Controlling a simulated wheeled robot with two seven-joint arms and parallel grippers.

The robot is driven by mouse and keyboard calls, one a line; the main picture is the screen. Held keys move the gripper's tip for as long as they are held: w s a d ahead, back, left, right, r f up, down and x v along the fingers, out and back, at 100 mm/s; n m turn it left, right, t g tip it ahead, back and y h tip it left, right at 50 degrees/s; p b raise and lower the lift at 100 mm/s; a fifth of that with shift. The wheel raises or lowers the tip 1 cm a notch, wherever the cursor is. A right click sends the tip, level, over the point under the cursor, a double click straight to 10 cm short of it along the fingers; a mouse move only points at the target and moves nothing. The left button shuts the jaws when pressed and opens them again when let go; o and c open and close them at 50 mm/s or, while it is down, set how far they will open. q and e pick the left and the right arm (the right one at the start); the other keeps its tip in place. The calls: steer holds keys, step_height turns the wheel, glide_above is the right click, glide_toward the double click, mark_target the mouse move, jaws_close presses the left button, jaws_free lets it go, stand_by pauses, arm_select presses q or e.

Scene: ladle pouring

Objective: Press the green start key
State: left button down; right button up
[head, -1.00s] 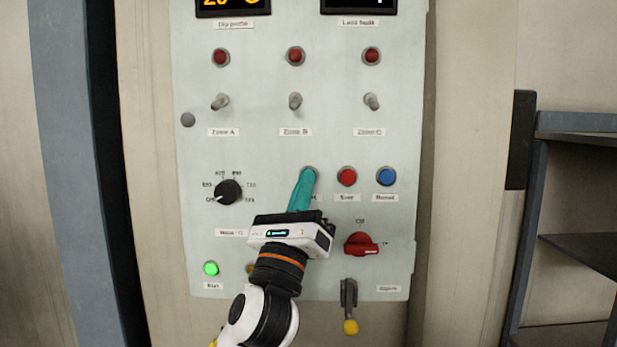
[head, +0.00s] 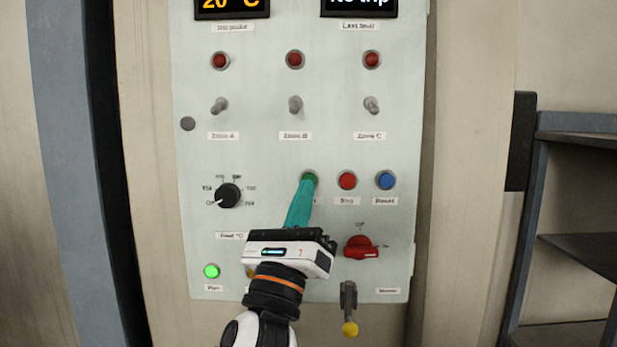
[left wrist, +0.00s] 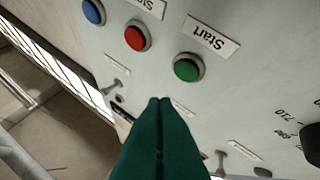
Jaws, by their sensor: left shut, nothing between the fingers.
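The green start key (head: 310,178) is a round button in a metal ring on the pale control panel (head: 265,145). My left gripper (head: 308,182) is shut and empty, its teal fingers pointing up the panel, with the tips overlapping the lower part of the key in the head view. In the left wrist view the green start key (left wrist: 187,68) shows whole beside its "Start" label, and the fingertips (left wrist: 160,100) are a little short of it and to its left, with a gap between. My right gripper is not in view.
A red stop button (head: 347,180) and a blue button (head: 385,180) sit right of the key. A black dial (head: 228,195) is to the left, a red rotary switch (head: 361,247) below right. A green lamp (head: 211,271) glows at lower left.

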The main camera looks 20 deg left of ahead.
arm_select(q)
steer(key=shift+s+d+p, duration=0.2)
steer(key=shift+s, duration=0.45)
steer(key=shift+s+d+p, duration=0.15)
steer(key=shift+s+d, duration=0.05)
steer(key=shift+s, duration=0.45)
